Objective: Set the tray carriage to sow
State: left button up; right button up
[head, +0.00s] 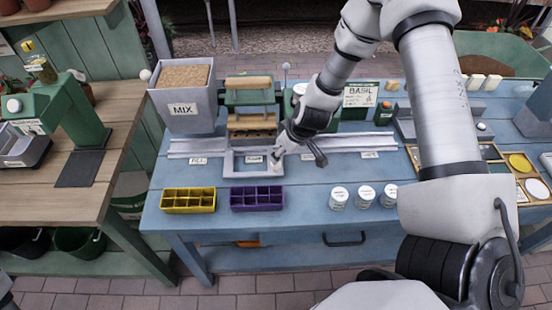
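The tray carriage (231,165) is a light grey open frame on a long grey rail (345,141) across the blue bench. It sits left of the rail's middle, in front of the green press with wooden bars (250,120). My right gripper (280,160) reaches down to the carriage's right side. Its fingertips overlap that side in the picture; whether they touch or grip it is unclear. Small labels stand along the rail front, one at far left (198,161) and one at right (370,155); their words are too small to read. My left gripper is not visible.
A yellow tray (188,200) and a purple tray (257,198) lie in front of the carriage, with several white tins (338,197) to their right. A MIX bin (182,108) stands back left. The BASIL sign (360,96) is behind the rail.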

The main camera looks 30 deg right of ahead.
jog(key=b+x, duration=0.3)
jog(key=x, duration=0.4)
jog(key=shift+d+f, duration=0.1)
jog(key=shift+c, duration=1)
grip_shut()
jog(key=shift+s+d, duration=0.1)
